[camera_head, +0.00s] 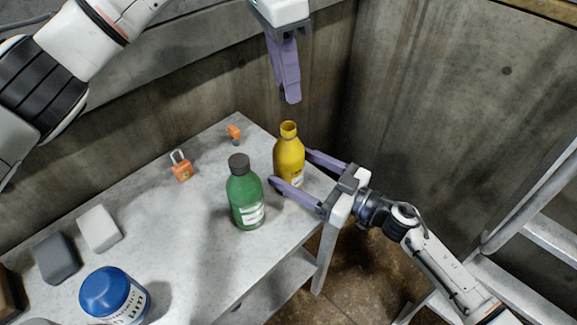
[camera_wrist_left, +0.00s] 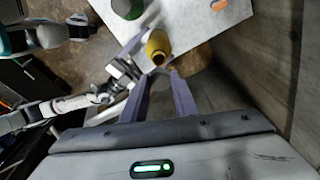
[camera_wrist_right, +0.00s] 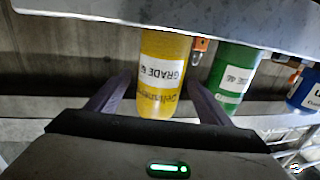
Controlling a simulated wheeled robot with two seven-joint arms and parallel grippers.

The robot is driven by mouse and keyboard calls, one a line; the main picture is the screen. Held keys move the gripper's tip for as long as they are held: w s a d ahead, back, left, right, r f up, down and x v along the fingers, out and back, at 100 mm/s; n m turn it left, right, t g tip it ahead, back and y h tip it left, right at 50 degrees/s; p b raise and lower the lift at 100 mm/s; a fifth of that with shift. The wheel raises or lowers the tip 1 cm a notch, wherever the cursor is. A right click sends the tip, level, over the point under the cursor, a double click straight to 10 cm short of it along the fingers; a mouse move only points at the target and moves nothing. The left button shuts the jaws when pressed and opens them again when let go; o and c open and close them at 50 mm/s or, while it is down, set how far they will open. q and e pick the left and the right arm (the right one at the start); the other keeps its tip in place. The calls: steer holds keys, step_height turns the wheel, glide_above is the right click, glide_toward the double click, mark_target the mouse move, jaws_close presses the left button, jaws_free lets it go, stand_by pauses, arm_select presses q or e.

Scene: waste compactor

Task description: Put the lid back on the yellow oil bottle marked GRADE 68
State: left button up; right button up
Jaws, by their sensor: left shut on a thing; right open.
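The yellow oil bottle (camera_head: 289,160) stands upright and uncapped near the table's right edge. Its GRADE label shows upside down in the right wrist view (camera_wrist_right: 165,70), and its open neck shows in the left wrist view (camera_wrist_left: 158,48). My left gripper (camera_head: 292,100) points down above the bottle neck, apart from it. It is shut on the lid, which is mostly hidden between the fingertips (camera_wrist_left: 159,72). My right gripper (camera_head: 291,168) is open, low at the table edge, with one finger on each side of the yellow bottle; contact cannot be made out.
A green capped bottle (camera_head: 246,195) stands close left of the yellow one. An orange padlock (camera_head: 182,168), a small orange item (camera_head: 234,131), white and grey blocks (camera_head: 99,229) (camera_head: 56,257) and a blue container (camera_head: 112,297) are on the table (camera_head: 185,235). Walls stand behind.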

steer(key=c, duration=1.6)
arm_select(q)
steer(key=shift+a+f, duration=0.1)
steer(key=shift+f, duration=2.4)
steer(key=shift+f, duration=0.1)
steer(key=shift+f, duration=0.8)
steer(key=shift+f, duration=0.55)
